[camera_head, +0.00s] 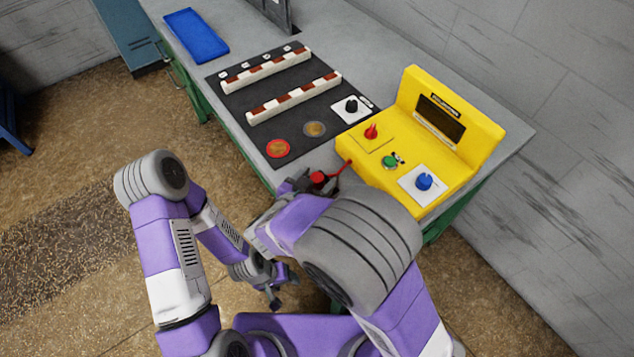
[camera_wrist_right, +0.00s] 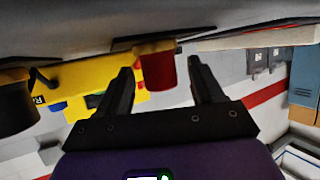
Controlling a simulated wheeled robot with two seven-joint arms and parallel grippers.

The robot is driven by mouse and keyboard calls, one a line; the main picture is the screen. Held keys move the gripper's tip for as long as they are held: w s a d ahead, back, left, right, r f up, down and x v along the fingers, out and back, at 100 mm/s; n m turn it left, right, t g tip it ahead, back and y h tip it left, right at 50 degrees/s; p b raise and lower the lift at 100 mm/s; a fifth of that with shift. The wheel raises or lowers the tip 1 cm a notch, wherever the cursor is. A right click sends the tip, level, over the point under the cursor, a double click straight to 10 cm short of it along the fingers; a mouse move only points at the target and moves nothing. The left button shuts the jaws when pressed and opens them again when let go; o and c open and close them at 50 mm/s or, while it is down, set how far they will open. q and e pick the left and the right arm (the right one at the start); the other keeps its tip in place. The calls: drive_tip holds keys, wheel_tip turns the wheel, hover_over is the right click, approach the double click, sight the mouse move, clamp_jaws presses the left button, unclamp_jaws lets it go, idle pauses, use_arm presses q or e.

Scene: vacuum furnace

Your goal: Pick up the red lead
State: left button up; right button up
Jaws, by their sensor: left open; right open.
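The red lead (camera_head: 319,178) is at the front edge of the bench, with its thin red cable running up to the yellow box (camera_head: 468,120). In the right wrist view the red lead (camera_wrist_right: 158,72) is a short red cylinder between the two fingertips, with a gap visible on each side. My right gripper (camera_head: 311,182) is open around it and partly hidden by my right arm. The right gripper's dark fingers (camera_wrist_right: 159,66) show clearly in the wrist view. My left gripper (camera_head: 282,288) is open and empty, low in front of the bench.
The yellow box has a red knob (camera_head: 371,132), a green button (camera_head: 389,161) and a blue knob (camera_head: 424,181). A blue tray (camera_head: 196,35) lies at the back left.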

drive_tip(key=shift+b+x, duration=0.3)
drive_tip(key=shift+x, duration=1)
drive_tip(key=c, duration=1.2)
drive_tip(key=shift+o, duration=0.2)
drive_tip(key=shift+r, duration=0.1)
wheel_tip(320, 180, up, 18)
drive_tip(key=p, duration=0.8)
